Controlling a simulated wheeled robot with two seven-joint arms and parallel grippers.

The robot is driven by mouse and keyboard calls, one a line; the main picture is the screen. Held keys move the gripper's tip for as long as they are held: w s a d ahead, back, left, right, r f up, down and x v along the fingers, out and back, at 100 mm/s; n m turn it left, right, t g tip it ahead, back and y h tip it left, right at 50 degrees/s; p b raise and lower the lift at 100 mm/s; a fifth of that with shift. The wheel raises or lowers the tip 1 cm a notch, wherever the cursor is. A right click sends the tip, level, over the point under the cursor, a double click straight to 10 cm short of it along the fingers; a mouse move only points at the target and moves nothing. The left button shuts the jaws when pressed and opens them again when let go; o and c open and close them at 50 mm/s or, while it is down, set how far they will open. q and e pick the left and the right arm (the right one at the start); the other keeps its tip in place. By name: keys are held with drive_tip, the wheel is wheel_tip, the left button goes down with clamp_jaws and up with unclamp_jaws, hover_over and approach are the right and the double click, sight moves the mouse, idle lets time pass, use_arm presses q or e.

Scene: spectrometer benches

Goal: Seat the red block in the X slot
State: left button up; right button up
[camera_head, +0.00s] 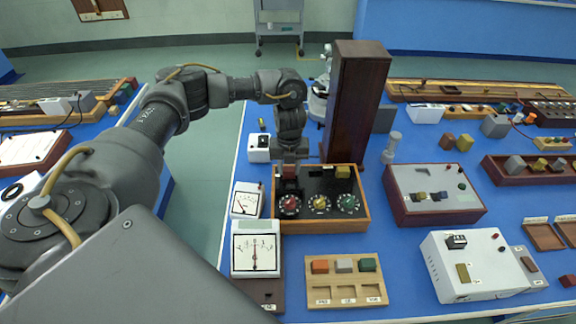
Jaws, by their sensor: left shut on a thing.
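My left gripper (289,160) points down over the back left of a wood-framed black panel (318,188). It is shut on a small dark red block (289,172), which shows just below the fingers. Whether the block is in a slot or just above the panel I cannot tell; the fingers hide the spot. Red (290,205), yellow (320,203) and green (348,203) dials line the panel's front. I cannot read an X mark. My right gripper is not in view.
A tall dark wooden column (357,100) stands right behind the panel. In front is a wooden tray (346,290) with orange-red, grey and green blocks. Meters (255,252) stand at the left edge. A sloped box (433,194) and a white box (470,265) are to the right.

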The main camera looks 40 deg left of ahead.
use_arm(q)
drive_tip(key=o, duration=1.1)
drive_tip(key=shift+c, duration=0.2)
wheel_tip(320, 180, up, 11)
drive_tip(key=shift+f, duration=0.15)
idle(0.3)
